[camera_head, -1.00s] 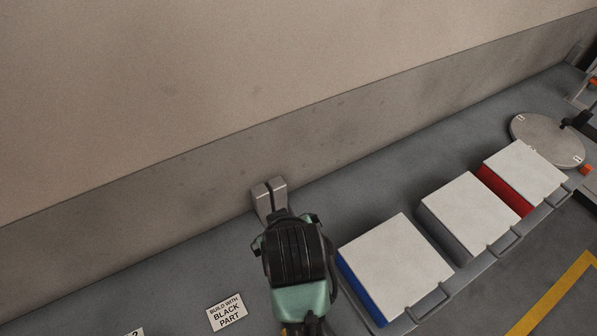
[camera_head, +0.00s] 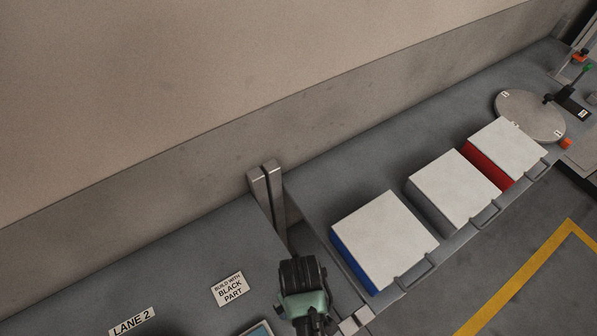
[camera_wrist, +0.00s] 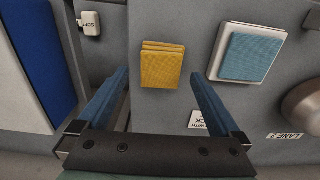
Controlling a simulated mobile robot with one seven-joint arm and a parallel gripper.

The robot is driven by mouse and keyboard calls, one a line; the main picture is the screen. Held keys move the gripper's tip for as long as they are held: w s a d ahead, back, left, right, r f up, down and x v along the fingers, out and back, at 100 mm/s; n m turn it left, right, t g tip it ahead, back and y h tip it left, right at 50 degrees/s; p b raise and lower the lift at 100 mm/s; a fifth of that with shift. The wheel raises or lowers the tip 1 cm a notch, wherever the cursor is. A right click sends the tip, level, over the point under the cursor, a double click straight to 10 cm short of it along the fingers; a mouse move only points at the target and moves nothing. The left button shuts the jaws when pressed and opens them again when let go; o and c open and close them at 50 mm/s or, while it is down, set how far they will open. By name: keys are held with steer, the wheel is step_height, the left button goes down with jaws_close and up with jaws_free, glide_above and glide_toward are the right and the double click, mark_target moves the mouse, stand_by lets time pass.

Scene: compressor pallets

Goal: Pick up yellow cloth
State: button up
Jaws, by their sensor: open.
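The yellow cloth (camera_wrist: 162,66) shows in the wrist view as a folded, layered square on the grey surface, near the top middle. My gripper (camera_wrist: 159,76) is open, with its two blue fingers apart on the left and right of the cloth. The cloth appears between and beyond the fingertips, and no contact shows. In the head view my arm's end is at the bottom middle; its fingers and the cloth cannot be made out there.
A light-blue pad on a white base (camera_wrist: 252,52) lies right of the cloth. A small white block (camera_wrist: 90,23) and a blue panel (camera_wrist: 38,50) are left. A metal post pair (camera_head: 268,192) stands near my arm. White-topped bins (camera_head: 384,238) line the right.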

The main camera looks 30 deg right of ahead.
steer(key=shift+a+f+p, duration=0.15)
steer(key=shift+f+p, duration=0.15)
steer(key=shift+f, duration=1.95)
steer(key=c, duration=1.2)
steer(key=shift+r, duration=0.1)
step_height(320, 180, up, 10)
steer(key=shift+f+b, duration=0.1)
steer(key=shift+b, duration=0.25)
